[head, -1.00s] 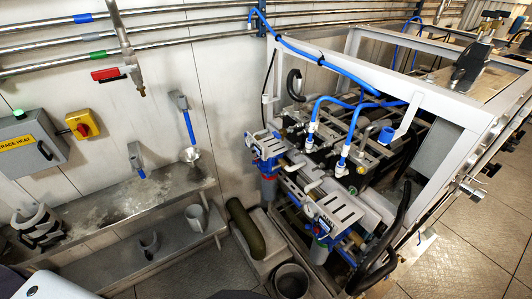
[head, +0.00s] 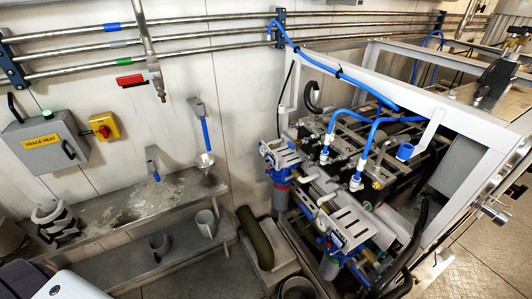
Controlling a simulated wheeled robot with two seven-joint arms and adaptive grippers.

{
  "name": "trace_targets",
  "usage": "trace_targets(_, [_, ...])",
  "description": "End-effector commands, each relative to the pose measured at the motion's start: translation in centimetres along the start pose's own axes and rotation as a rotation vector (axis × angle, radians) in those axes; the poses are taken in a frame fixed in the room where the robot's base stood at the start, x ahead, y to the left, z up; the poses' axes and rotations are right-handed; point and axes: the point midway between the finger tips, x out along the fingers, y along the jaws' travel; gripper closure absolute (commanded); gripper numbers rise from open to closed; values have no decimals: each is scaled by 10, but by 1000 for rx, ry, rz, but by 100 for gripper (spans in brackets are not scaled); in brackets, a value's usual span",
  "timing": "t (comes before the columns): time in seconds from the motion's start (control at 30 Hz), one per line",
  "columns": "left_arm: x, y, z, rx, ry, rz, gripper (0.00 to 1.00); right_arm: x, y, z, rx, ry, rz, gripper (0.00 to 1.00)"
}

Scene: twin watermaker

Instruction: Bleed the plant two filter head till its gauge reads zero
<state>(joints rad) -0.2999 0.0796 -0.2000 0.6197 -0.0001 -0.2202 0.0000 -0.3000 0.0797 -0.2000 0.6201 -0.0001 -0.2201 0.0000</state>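Two filter units with blue heads stand at the front of the white-framed skid in the head view. One filter head (head: 281,158) is at the near left corner, above a red and grey bowl (head: 281,190). The other filter head (head: 336,240) is nearer and to the right, above a grey bowl (head: 330,266). Slotted grey brackets sit by both heads. I cannot tell which one belongs to plant two. No gauge face or bleed control is readable at this size. Neither of my grippers is in view.
The white skid frame (head: 455,85) carries blue hoses (head: 340,75). A trace heat box (head: 42,140) and yellow-red switch (head: 104,126) are on the wall.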

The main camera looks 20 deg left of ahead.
Motion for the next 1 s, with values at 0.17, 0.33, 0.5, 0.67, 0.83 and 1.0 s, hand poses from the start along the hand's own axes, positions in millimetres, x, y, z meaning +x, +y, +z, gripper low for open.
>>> trace_targets(0.17, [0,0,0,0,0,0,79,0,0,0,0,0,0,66])
trace_targets(0.33, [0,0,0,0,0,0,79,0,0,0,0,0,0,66])
trace_targets(0.5, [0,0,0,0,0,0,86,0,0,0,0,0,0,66])
trace_targets(0.67, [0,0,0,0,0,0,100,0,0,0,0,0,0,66])
trace_targets(0.83, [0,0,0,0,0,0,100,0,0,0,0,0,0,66])
trace_targets(1.0, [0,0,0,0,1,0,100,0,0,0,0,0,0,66])
